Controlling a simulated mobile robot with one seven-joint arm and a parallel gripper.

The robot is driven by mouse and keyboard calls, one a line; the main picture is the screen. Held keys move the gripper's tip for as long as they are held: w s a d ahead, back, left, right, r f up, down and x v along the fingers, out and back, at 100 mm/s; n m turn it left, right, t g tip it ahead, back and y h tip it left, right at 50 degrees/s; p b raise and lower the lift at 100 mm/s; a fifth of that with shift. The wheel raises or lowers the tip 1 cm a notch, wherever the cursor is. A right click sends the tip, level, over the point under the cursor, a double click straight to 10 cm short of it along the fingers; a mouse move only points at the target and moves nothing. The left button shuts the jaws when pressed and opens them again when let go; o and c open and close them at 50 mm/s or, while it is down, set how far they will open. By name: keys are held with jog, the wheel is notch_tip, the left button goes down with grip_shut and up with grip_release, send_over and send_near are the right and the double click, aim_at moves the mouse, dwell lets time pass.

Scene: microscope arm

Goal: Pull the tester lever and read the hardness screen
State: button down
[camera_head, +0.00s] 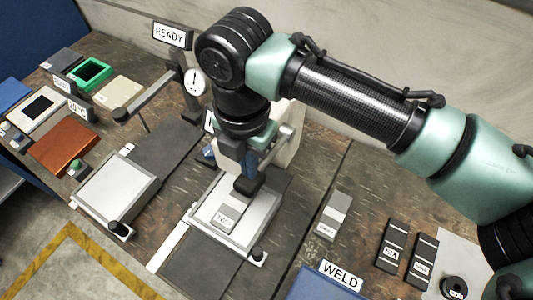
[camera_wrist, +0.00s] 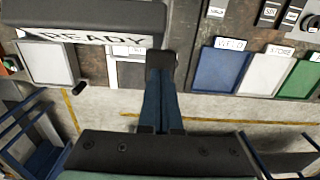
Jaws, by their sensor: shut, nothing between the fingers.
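A READY screen (camera_head: 172,35) stands on a dark post at the back left; it shows large across the top of the wrist view (camera_wrist: 92,38). Below it is a round white dial (camera_head: 194,82). A grey bar (camera_head: 150,95), which looks like the lever, slants left from the post to a dark knob. My gripper (camera_head: 247,184) is shut and empty, pointing down over a labelled metal block (camera_head: 226,217) on the right plate. I cannot tell whether it touches the block. In the wrist view its fingers (camera_wrist: 161,62) are together. My gripper is apart from the bar.
A grey left plate (camera_head: 115,190) lies beside the right plate (camera_head: 262,212). A pale machine body (camera_head: 289,140) stands behind my gripper. Blue (camera_wrist: 222,72), white (camera_wrist: 268,75) and green (camera_wrist: 303,82) trays lie at right in the wrist view. A red-brown block (camera_head: 64,148) lies left.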

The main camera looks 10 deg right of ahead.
aim_at(251, 182)
jog(key=shift+s+f+b, duration=0.1)
jog(key=shift+f+b, duration=1.5)
jog(key=shift+f, duration=1.1)
jog(key=shift+r+p, duration=0.8)
notch_tip(251, 182, up, 4)
jog(key=p, duration=0.3)
jog(key=shift+r+p, duration=0.2)
jog(key=shift+p, duration=0.1)
notch_tip(251, 182, up, 13)
jog(key=b, duration=0.2)
